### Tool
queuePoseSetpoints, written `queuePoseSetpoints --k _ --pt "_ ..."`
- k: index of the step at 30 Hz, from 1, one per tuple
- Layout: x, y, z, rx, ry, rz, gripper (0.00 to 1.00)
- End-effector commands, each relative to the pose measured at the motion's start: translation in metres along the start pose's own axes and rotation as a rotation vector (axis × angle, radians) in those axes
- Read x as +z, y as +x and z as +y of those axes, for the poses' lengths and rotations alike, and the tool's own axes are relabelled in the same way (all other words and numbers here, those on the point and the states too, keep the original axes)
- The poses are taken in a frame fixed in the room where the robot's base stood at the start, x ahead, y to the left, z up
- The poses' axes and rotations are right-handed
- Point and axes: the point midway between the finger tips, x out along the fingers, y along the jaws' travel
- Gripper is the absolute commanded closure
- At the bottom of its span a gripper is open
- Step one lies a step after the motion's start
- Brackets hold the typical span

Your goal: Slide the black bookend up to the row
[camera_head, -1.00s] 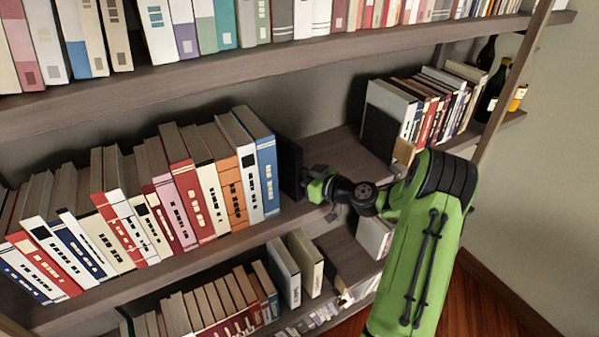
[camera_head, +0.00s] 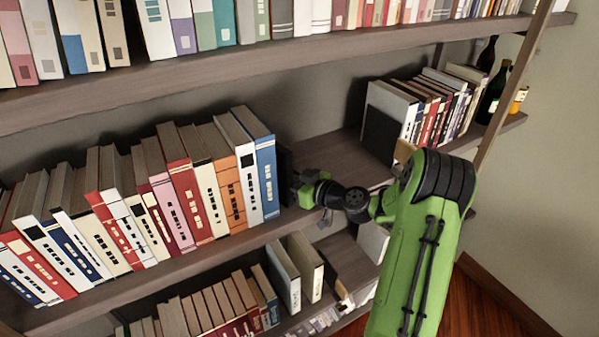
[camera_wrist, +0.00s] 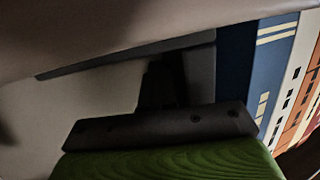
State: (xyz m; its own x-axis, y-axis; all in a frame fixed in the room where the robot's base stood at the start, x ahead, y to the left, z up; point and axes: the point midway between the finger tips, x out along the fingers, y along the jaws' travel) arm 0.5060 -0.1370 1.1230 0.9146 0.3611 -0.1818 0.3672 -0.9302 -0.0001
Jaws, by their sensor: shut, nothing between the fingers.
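The row of books (camera_head: 205,190) leans on the middle shelf at left and ends in a blue book (camera_head: 267,175). The black bookend (camera_head: 285,165) stands upright at the row's right end, close against the blue book. In the wrist view it is a dark grey plate (camera_wrist: 200,68) beside the blue book (camera_wrist: 236,60); I cannot tell whether they touch all along. My gripper (camera_head: 295,186) is shut and empty, at the bookend's right side. Its dark fingers (camera_wrist: 165,78) meet the plate in the wrist view and hide part of it.
Bare shelf (camera_head: 340,165) lies right of my gripper. A second black bookend (camera_head: 380,135) holds another group of books (camera_head: 430,105) farther right, with bottles (camera_head: 492,90) beyond. The upper shelf (camera_head: 270,62) overhangs, and lower-shelf books (camera_head: 290,275) stand below.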

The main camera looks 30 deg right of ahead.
Motion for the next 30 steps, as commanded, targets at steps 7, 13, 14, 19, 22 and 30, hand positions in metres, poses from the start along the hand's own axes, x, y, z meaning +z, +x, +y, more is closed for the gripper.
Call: queuePoseSetpoints --k 7,13,14,19,22,30 --pt "0.000 0.004 -0.010 -0.013 0.001 0.001 1.00" --pt "-0.001 0.005 -0.014 -0.014 0.002 0.001 1.00" --pt "-0.001 0.005 -0.013 -0.014 0.002 0.001 1.00" --pt "0.001 -0.001 0.003 -0.008 -0.001 0.002 1.00" --pt "0.002 -0.004 0.012 -0.007 -0.002 0.001 1.00" --pt "0.002 -0.010 0.027 -0.006 0.000 0.001 1.00"
